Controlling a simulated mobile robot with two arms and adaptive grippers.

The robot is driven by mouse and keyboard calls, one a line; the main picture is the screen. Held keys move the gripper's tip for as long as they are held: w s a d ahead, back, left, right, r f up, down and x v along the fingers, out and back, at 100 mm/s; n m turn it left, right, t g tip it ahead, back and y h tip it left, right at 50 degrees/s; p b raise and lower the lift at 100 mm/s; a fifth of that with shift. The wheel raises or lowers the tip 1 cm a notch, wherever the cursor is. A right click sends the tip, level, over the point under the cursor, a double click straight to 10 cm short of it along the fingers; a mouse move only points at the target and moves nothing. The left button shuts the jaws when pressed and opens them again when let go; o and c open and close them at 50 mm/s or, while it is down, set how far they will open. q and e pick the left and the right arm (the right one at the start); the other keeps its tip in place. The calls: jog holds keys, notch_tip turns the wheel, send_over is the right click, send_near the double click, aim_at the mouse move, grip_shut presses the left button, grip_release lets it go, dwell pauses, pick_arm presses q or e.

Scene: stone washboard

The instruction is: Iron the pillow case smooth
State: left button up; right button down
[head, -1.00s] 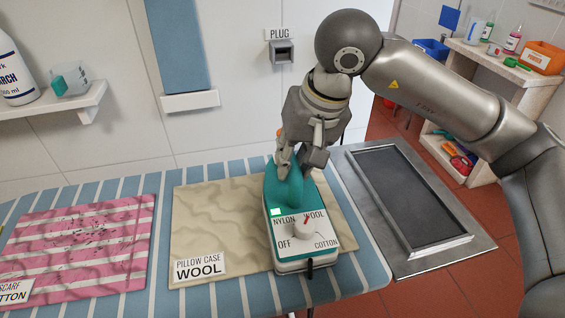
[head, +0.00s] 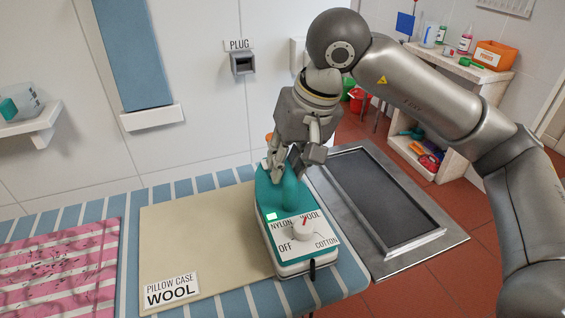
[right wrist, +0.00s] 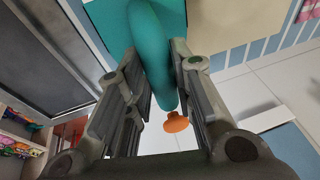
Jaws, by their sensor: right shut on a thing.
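The pillow case (head: 200,230), a beige cloth with a label reading WOOL, lies flat on the striped board and looks smooth where it shows. The teal and white iron (head: 270,235) stands over the right edge of the cloth and hides that part. Its dial (head: 301,230) has a red mark pointing toward WOOL, and a pale green square glows on its top. My right gripper (head: 286,168) is shut on the iron's handle, which also shows between the fingers in the right wrist view (right wrist: 150,45). My left gripper is out of view.
A pink striped scarf (head: 60,265) with dark specks lies at the left of the board. A metal-framed dark tray (head: 462,240) is to the right of the board. A plug socket (head: 243,64) is on the wall behind. A shelf unit (head: 470,70) stands at the back right.

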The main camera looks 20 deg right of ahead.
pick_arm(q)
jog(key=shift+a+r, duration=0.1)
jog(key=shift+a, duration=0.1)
pick_arm(e)
jog(key=shift+r, duration=0.25)
pick_arm(q)
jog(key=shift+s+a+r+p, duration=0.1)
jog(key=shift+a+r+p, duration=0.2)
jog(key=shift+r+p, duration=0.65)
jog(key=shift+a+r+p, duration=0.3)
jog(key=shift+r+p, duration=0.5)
jog(key=shift+p, duration=0.1)
pick_arm(e)
jog(key=shift+r, duration=2.95)
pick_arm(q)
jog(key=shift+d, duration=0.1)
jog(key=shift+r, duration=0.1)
